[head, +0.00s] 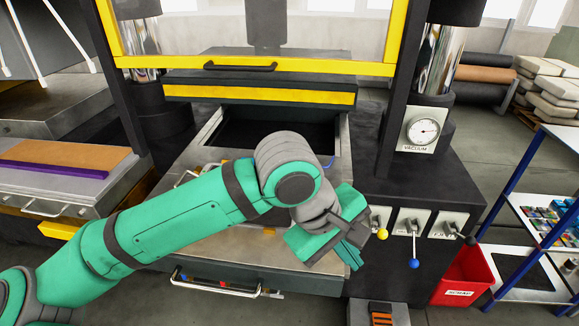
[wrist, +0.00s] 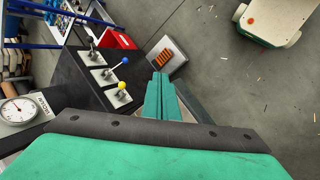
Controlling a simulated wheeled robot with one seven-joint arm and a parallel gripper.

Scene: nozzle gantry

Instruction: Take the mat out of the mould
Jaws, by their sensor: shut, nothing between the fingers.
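The mould (head: 205,135) lies in the press below the raised yellow-edged platen, a metal frame around a dark recess. A black surface, which may be the mat, shows inside it; my arm hides its front part, so I cannot tell the mat apart from the cavity. My gripper (head: 355,257) is to the right of and in front of the mould, by the press's front right corner, apart from it. In the wrist view my gripper's green fingers (wrist: 160,97) are together and empty, pointing toward the floor and the levers' side.
Levers with yellow (head: 382,235), blue (head: 414,263) and black knobs stand right of my gripper, below a vacuum gauge (head: 423,130). A red scrap bin (head: 464,278) and a blue-framed rack (head: 507,235) are further right. A guard with a handle (head: 240,66) hangs above the mould.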

